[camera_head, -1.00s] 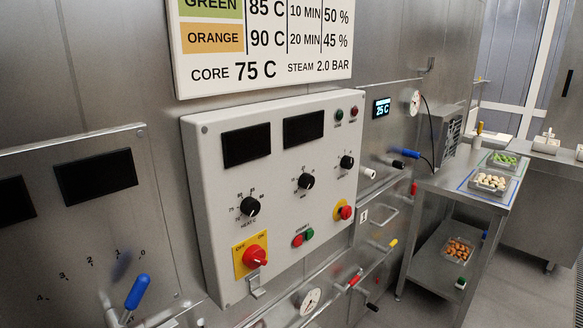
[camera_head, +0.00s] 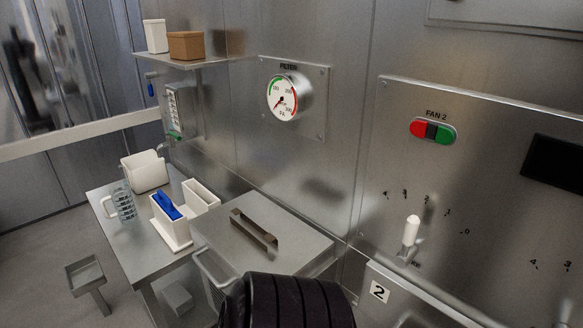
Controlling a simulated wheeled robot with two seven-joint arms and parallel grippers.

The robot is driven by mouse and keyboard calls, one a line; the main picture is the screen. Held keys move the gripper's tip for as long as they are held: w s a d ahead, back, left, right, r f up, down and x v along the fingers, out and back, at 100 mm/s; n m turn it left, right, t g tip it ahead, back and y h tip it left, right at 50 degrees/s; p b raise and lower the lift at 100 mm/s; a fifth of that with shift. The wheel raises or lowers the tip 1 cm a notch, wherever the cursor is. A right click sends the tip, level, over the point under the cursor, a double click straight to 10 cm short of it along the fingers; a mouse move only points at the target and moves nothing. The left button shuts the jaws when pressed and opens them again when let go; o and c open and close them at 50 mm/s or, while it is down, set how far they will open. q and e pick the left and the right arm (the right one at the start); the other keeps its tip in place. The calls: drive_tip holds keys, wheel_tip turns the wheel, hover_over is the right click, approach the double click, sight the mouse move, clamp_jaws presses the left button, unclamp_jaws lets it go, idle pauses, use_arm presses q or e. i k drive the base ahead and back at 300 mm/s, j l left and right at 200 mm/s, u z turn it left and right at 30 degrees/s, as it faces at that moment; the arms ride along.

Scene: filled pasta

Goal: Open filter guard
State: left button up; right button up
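A round FILTER gauge (camera_head: 283,97) is on the steel wall, with a green and red scale and its needle pointing to the lower left. Below it stands a steel box (camera_head: 300,243) with a raised bar handle (camera_head: 254,230) on its flat top. The box's front has a slotted panel and a looped handle (camera_head: 213,271). This front looks closed, but it is seen at a steep angle and partly cut off. I cannot tell for sure which part is the filter guard. Neither of my grippers shows in the head view.
A dark ribbed cylinder (camera_head: 288,302) blocks the bottom middle. A shelf (camera_head: 180,61) holds two tubs. A FAN 2 switch (camera_head: 433,131) and white-knobbed lever (camera_head: 411,231) are at right.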

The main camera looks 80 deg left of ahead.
sight(301, 250)
drive_tip(key=u, duration=3.25)
